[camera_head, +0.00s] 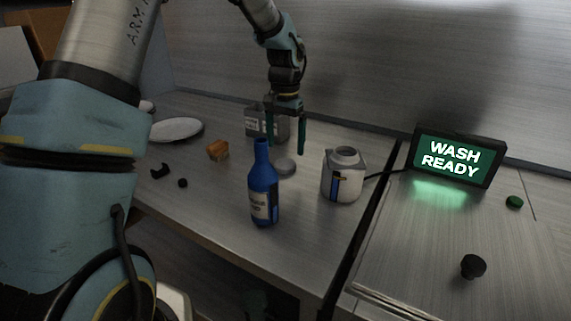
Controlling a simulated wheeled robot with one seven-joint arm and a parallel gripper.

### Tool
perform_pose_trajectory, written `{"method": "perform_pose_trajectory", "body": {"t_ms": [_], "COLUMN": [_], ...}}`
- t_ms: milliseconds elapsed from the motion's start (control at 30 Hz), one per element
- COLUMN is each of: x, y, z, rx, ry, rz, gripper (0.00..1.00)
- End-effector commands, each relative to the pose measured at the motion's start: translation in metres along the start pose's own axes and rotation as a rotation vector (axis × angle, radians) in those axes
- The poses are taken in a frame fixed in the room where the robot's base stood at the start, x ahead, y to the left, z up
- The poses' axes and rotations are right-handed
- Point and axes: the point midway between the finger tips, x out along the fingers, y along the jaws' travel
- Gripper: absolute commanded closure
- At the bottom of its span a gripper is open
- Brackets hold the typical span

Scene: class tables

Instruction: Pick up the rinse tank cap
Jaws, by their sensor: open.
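My gripper (286,143) hangs at the end of my arm with its two teal fingers apart and nothing between them. It points down, above a round grey disc (285,167) lying flat on the metal table, which looks like the rinse tank cap. The fingertips appear a little higher than the disc, and I see no contact. A white tank (342,180) with a raised round neck stands to the right of the disc. A blue bottle (263,190) stands in front of the disc and close to its left side.
A grey box (257,124) stands behind the gripper. An orange block (218,150), small black parts (160,171) and a white plate (176,130) lie to the left. To the right are a lit "WASH READY" sign (448,157), a black knob (473,266) and a green button (514,202).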

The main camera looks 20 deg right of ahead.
Motion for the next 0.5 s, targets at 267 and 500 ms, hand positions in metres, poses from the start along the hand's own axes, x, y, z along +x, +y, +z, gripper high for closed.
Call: {"method": "perform_pose_trajectory", "body": {"t_ms": [267, 500], "x": [0.028, 0.053], "y": [0.002, 0.002], "z": [-0.003, -0.003], "rx": [0.000, 0.000], "ry": [-0.004, -0.001], "rz": [0.002, 0.001], "gripper": [0.00, 0.00]}}
